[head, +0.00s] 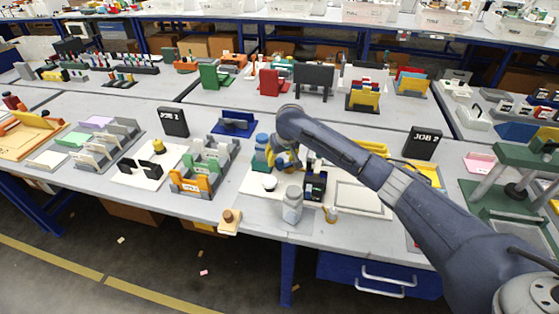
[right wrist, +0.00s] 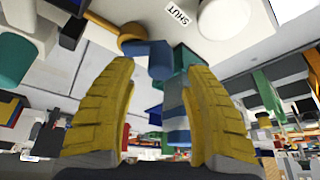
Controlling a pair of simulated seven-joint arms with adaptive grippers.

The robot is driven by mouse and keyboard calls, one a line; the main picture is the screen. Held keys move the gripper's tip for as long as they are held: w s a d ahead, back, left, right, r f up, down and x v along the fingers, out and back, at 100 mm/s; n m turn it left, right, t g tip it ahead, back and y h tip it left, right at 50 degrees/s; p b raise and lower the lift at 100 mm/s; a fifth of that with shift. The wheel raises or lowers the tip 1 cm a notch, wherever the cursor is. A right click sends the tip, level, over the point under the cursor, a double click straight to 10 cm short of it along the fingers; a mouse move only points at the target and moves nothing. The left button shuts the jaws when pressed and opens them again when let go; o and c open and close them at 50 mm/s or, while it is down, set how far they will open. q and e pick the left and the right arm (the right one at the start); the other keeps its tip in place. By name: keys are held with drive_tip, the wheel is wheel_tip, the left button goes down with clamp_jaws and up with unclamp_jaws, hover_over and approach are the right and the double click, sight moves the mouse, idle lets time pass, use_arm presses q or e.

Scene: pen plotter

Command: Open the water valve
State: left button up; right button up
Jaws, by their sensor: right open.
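No contact is visible. In the head view the right gripper (head: 284,160) is over the white station, and my arm hides much of the valve area. My left gripper is not in view.
A blue-capped bottle (head: 261,150) stands just left of the gripper. A clear jar (head: 292,205) and a dark small machine (head: 315,186) stand in front. A wooden block (head: 230,221) is at the table's front edge. My right arm spans the right side.

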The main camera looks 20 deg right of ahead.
drive_tip(key=shift+x, duration=1)
clamp_jaws()
